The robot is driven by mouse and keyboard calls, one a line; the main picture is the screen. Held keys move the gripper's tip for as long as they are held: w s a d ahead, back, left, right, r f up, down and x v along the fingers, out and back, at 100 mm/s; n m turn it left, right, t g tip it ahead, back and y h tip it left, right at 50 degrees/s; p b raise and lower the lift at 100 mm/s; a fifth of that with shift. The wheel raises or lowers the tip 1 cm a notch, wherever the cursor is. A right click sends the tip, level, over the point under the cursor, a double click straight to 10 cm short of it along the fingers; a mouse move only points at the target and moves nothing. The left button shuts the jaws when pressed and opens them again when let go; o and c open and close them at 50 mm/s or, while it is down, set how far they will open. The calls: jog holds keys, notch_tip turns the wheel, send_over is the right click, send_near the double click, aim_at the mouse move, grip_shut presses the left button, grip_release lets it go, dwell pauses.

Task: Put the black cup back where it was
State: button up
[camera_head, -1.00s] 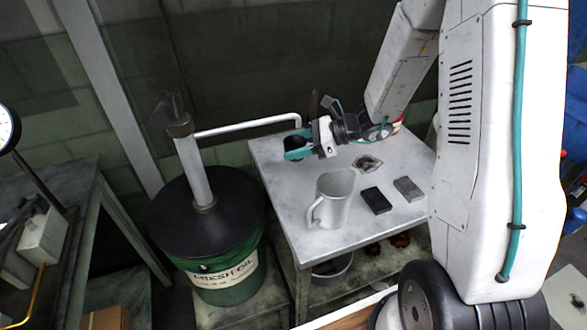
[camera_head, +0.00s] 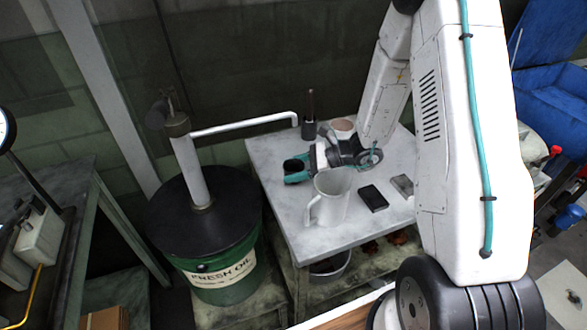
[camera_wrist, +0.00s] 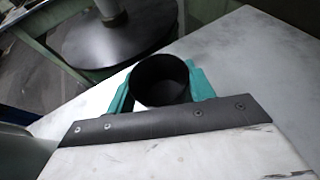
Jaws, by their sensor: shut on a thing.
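The black cup (camera_head: 293,166) is held upright between the teal fingers of my gripper (camera_head: 297,175), over the left part of the light table (camera_head: 280,213), behind the white pitcher. In the wrist view the cup (camera_wrist: 160,82) shows its open round mouth, with a teal finger of my gripper (camera_wrist: 160,92) on each side. My gripper is shut on the cup. Whether the cup's base touches the table cannot be told; it is hidden behind the fingers and the gripper body.
A white pitcher (camera_head: 330,200) stands just in front of my gripper. A black block (camera_head: 373,198) and a grey block (camera_head: 402,185) lie to its right. A dark bottle (camera_head: 309,118) and a pinkish cup (camera_head: 342,128) stand at the back. A green oil drum (camera_head: 215,270) stands left of the table.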

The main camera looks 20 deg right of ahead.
jog(key=o, duration=1)
jog(key=shift+d+r, duration=0.2)
jog(key=v, duration=1.1)
jog(key=shift+s+d+r, duration=0.15)
jog(key=shift+d+r, duration=0.05)
jog(key=shift+d, duration=0.05)
